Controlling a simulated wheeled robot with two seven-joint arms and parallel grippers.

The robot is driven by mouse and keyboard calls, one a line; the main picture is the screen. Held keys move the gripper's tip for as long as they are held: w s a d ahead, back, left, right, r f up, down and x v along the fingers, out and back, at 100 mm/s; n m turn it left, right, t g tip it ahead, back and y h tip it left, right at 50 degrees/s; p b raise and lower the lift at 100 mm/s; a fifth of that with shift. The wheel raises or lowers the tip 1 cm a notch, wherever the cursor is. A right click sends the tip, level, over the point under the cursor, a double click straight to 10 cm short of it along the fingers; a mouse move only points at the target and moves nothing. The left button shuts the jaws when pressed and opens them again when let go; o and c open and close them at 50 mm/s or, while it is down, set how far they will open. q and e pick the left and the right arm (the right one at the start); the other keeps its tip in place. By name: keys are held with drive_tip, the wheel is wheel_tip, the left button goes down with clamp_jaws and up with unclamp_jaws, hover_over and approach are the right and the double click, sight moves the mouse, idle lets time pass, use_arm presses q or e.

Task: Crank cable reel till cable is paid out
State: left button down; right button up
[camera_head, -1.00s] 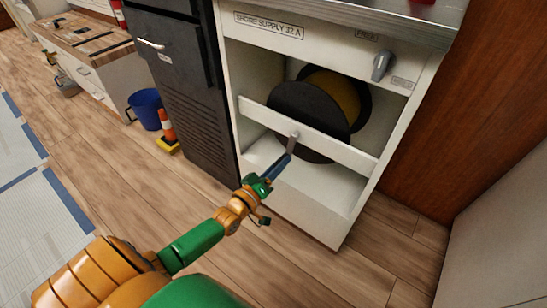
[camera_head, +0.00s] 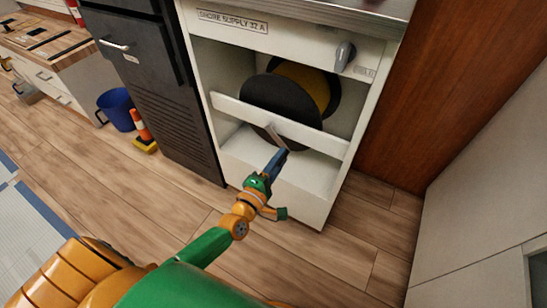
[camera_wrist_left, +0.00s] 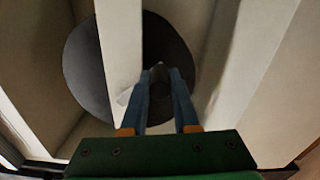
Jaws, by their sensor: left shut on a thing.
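The cable reel (camera_head: 275,95) has dark round discs with yellow cable (camera_head: 299,82) between them, inside the open white cabinet. It also shows in the left wrist view as a dark disc (camera_wrist_left: 82,70). A grey crank (camera_head: 273,134) sits on the front of the white crossbar (camera_head: 235,107), slanting down to the right. My left gripper (camera_head: 281,154) is shut on the crank's handle (camera_wrist_left: 158,88), whose end shows between its two blue fingers in the left wrist view. How much cable is off the reel I cannot tell. My right gripper is out of view.
A dark appliance (camera_head: 160,90) stands directly left of the cabinet. The wooden floor in front is clear.

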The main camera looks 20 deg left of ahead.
use_arm(q)
drive_tip(key=r+n, duration=0.1)
drive_tip(key=d+n+p, duration=0.1)
drive_tip(key=r+n, duration=0.1)
drive_tip(key=n, duration=0.1)
drive_tip(key=shift+d+r, duration=0.35)
drive_tip(key=shift+s+d+r+n+p, duration=0.15)
drive_tip(key=shift+r+n+p, duration=0.25)
drive_tip(key=shift+n, duration=0.35)
drive_tip(key=shift+w+d+r+n+p, duration=0.15)
drive_tip(key=shift+r+n, duration=0.35)
drive_tip(key=shift+n, duration=0.25)
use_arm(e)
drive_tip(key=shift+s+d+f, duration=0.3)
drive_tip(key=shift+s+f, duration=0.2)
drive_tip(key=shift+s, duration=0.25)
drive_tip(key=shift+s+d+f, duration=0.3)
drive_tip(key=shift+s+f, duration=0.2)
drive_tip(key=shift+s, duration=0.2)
use_arm(q)
drive_tip(key=c, duration=0.7)
unclamp_jaws()
drive_tip(key=shift+s, duration=0.1)
drive_tip(key=s, duration=0.7)
drive_tip(key=shift+a, duration=0.3)
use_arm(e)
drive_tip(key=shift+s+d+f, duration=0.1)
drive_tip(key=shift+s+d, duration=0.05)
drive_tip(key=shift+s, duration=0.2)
